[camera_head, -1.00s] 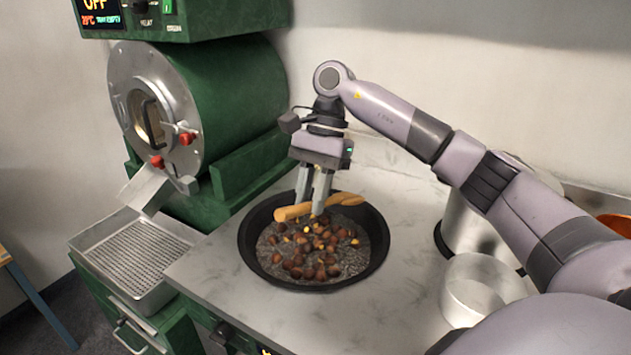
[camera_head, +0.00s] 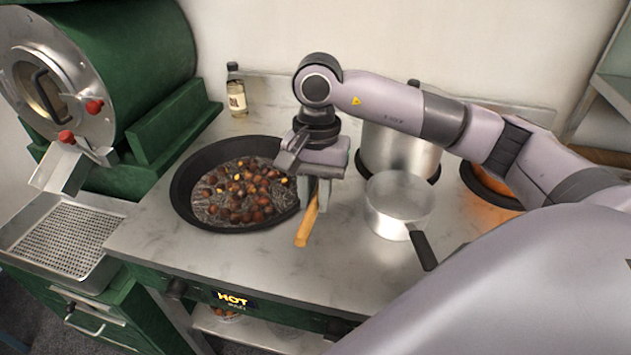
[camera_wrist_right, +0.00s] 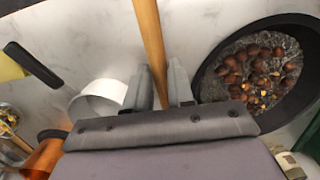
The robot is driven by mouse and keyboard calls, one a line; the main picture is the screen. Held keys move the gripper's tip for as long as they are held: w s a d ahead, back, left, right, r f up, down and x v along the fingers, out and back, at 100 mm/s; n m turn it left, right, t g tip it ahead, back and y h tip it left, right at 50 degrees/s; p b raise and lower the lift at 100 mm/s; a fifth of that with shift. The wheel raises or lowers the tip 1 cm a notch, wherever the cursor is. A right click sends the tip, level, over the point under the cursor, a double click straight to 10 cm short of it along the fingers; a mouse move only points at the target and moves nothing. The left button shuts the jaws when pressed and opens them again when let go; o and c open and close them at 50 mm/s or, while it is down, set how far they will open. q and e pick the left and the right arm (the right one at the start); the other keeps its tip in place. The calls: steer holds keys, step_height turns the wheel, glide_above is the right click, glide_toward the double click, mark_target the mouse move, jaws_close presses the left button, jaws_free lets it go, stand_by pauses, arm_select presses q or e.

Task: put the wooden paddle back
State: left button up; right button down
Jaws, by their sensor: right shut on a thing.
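The wooden paddle (camera_head: 306,228) is a light-brown stick held in my right gripper (camera_head: 318,203), over the counter between the black pan and the small pot. In the right wrist view the paddle's shaft (camera_wrist_right: 150,45) runs between the two fingers of my right gripper (camera_wrist_right: 160,88), which is shut on it. The paddle's other end is hidden behind the gripper. The black pan (camera_head: 182,205) holds dark chestnuts (camera_head: 243,190) on a grey bed and sits left of the gripper. My left gripper is not in view.
A small metal pot (camera_head: 400,212) with a black handle stands right of the gripper, a tall steel pot (camera_head: 400,150) behind it. An orange-glowing round thing (camera_head: 490,183) is farther right. A bottle (camera_head: 236,92) stands at the back. The counter's front (camera_head: 220,258) is clear.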

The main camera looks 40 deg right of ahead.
step_height(320, 180, down, 7)
steer(key=b, duration=0.4)
steer(key=shift+f, duration=0.15)
steer(key=shift+f+b, duration=0.35)
steer(key=shift+b, duration=0.1)
steer(key=shift+f, duration=0.2)
steer(key=c, duration=0.9)
jaws_free()
steer(key=shift+w+d+r+b, duration=0.15)
steer(key=shift+r+b, duration=0.1)
steer(key=shift+r, duration=1.55)
steer(key=shift+w+d+r+b, duration=0.1)
steer(key=shift+r+b, duration=0.15)
steer(key=shift+r, duration=1.5)
